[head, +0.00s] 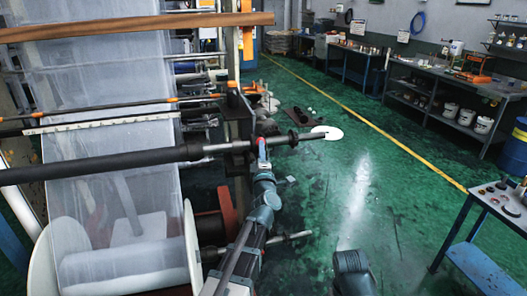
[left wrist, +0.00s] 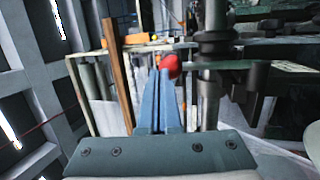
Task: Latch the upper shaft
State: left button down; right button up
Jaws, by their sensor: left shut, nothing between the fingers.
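The upper shaft (head: 110,165) is a long dark bar lying across the film tower. Its thinner metal end reaches right through the side frame, past dark collars, to a white disc (head: 326,133). My left gripper (head: 262,150) is at this right end, just in front of the shaft, with its blue fingers pointing up. In the left wrist view the fingers (left wrist: 163,80) are shut and empty. A red knob (left wrist: 172,65) shows at the fingertips, slightly right; I cannot tell whether they touch. The shaft end with its collars (left wrist: 212,45) stands right of it. My right gripper is out of view.
A lower shaft end (head: 290,237) sticks out beside the film roll (head: 125,268) below. A small blue table (head: 485,210) stands at the right, and workbenches (head: 440,90) line the wall. The green floor between is mostly clear.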

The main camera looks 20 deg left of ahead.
pick_arm(q)
jog(key=shift+w+a+r+p, duration=0.35)
jog(key=shift+w+a+r, duration=0.2)
jog(key=shift+w, duration=0.2)
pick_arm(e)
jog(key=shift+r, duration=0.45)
pick_arm(q)
jog(key=shift+w+a, duration=0.1)
jog(key=shift+w, duration=0.1)
jog(key=shift+s, duration=0.1)
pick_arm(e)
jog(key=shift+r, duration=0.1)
